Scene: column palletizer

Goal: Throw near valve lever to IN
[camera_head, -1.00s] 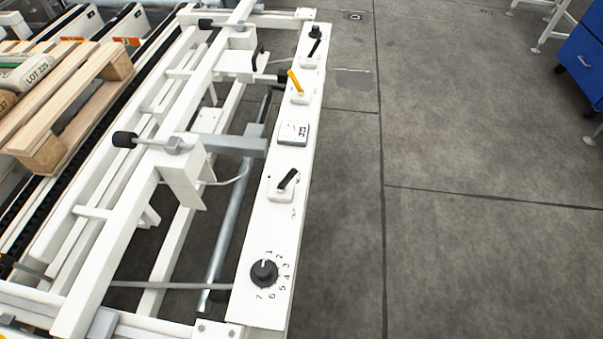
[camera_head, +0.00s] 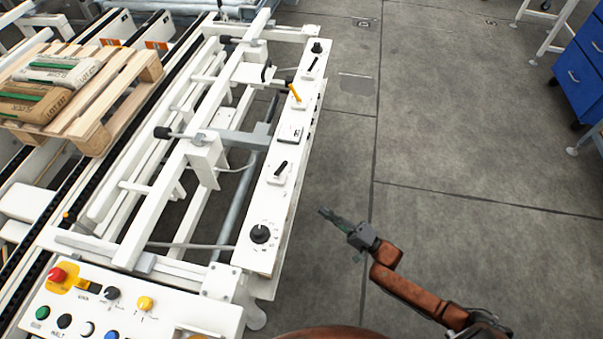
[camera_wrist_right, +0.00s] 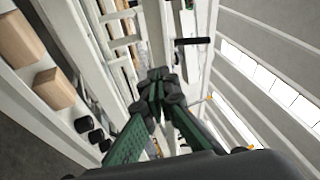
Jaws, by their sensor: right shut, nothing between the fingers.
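A long white panel on the frame (camera_head: 262,213) carries several controls. The nearest lever is a black one (camera_head: 281,167) on a white square plate, lying at a slant. Farther along are an orange-yellow lever (camera_head: 295,93) and another black lever (camera_head: 312,65). I cannot read any IN mark. My right gripper (camera_head: 322,211) is shut and empty, in the air right of the panel and apart from it. Its closed dark fingertips (camera_wrist_right: 155,76) show in the right wrist view, with a black bar-like handle (camera_wrist_right: 193,41) beyond them. My left gripper is not in view.
A black numbered dial (camera_head: 260,234) sits at the panel's near end. A control box with a red button (camera_head: 57,274) stands at the lower left. A pallet (camera_head: 95,124) with sacks is at the left. The floor right of the panel is open.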

